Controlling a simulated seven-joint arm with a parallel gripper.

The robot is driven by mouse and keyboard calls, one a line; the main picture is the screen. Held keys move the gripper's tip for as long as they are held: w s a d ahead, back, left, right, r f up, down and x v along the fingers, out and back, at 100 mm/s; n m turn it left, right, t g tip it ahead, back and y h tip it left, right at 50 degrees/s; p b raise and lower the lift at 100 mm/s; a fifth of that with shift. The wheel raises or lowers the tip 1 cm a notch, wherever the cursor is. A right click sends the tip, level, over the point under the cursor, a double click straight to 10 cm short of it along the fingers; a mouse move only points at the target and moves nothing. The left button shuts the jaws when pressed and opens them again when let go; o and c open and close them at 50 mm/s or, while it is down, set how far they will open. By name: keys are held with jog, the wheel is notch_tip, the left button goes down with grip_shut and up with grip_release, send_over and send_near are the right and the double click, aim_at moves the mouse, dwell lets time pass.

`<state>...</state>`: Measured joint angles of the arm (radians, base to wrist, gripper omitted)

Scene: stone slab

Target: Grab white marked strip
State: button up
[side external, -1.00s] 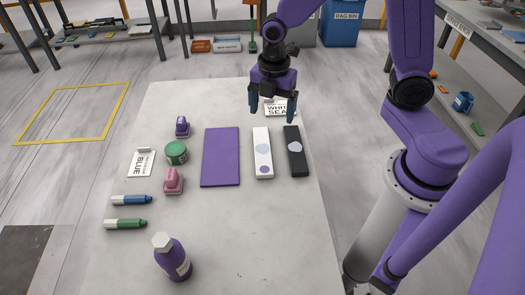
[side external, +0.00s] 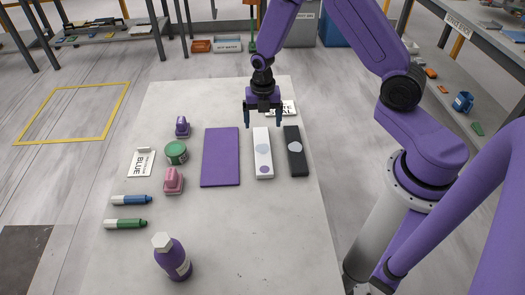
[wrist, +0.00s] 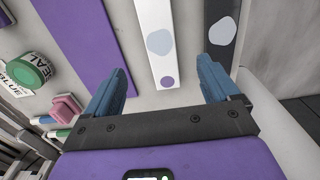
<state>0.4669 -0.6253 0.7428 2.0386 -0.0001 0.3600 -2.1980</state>
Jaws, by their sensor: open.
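The white marked strip (side external: 263,160) lies flat on the slab, with a pale blue-grey blob and a purple dot on it. It also shows in the wrist view (wrist: 154,15), running up between my fingertips. My gripper (side external: 263,122) is open and empty, above the strip's far end and apart from it. In the wrist view its blue fingers (wrist: 158,72) are spread wide. A black strip (side external: 296,160) with a similar pale blob lies just right of the white one. A purple panel (side external: 220,165) lies to its left.
A white label card (side external: 288,107) lies behind the strips, partly hidden by my gripper. The slab's front right is clear.

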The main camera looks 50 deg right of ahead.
aim_at(262, 149)
jog(key=f, duration=1.1)
jog(key=shift+s+a+f, duration=0.1)
jog(key=shift+a+f, duration=0.05)
jog(key=shift+a, duration=0.05)
jog(key=c, duration=1.5)
